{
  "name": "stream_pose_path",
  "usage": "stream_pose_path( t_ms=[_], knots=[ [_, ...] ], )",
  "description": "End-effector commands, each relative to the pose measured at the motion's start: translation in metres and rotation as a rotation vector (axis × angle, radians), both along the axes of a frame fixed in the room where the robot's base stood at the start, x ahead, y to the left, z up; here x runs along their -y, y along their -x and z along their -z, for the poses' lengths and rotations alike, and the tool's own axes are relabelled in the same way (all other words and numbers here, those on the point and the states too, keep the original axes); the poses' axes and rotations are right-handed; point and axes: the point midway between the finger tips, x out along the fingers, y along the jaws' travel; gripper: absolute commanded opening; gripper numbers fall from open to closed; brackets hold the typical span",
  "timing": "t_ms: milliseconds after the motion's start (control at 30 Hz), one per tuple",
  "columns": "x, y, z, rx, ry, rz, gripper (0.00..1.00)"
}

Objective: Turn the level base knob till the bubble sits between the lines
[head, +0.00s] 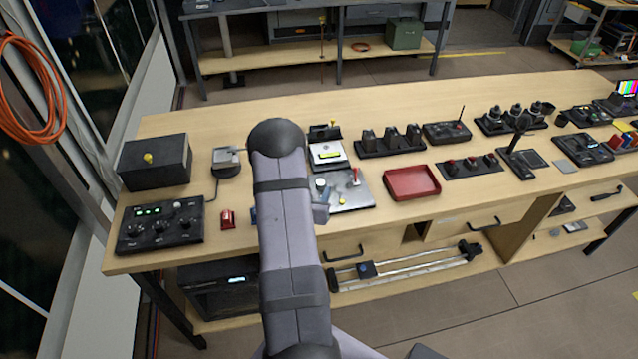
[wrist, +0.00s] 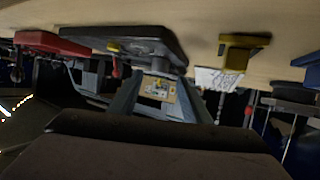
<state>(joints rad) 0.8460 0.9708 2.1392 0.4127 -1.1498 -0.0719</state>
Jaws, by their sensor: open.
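A small white unit (head: 327,154) with a yellow-green vial, which looks like the level base, stands just right of my arm in the head view. The bubble and lines are too small to read, and I cannot make out its knob. In front of it lies a grey plate (head: 357,190) with a red lever and a small yellow knob. This plate also shows in the wrist view (wrist: 135,40). My gripper (wrist: 160,82) is open in the wrist view, its fingers apart below the plate there. A small tan panel (wrist: 158,89) shows between them; I cannot tell what it is.
A red tray (head: 411,183) lies right of the plate. A yellow block (wrist: 240,49) shows in the wrist view. My arm hides part of the bench.

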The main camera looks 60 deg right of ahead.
Motion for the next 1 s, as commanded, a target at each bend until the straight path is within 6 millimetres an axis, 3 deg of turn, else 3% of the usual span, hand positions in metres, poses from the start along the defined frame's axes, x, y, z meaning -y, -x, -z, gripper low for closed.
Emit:
stream_pose_path(
  t_ms=[400,867,1000],
  knots=[
    [0.036,-0.012,0.015,0.001,-0.001,0.0,0.44],
    [0.043,-0.014,0.019,0.0,0.0,-0.001,0.44],
    [0.043,-0.014,0.018,0.0,0.0,-0.001,0.15]
  ],
)
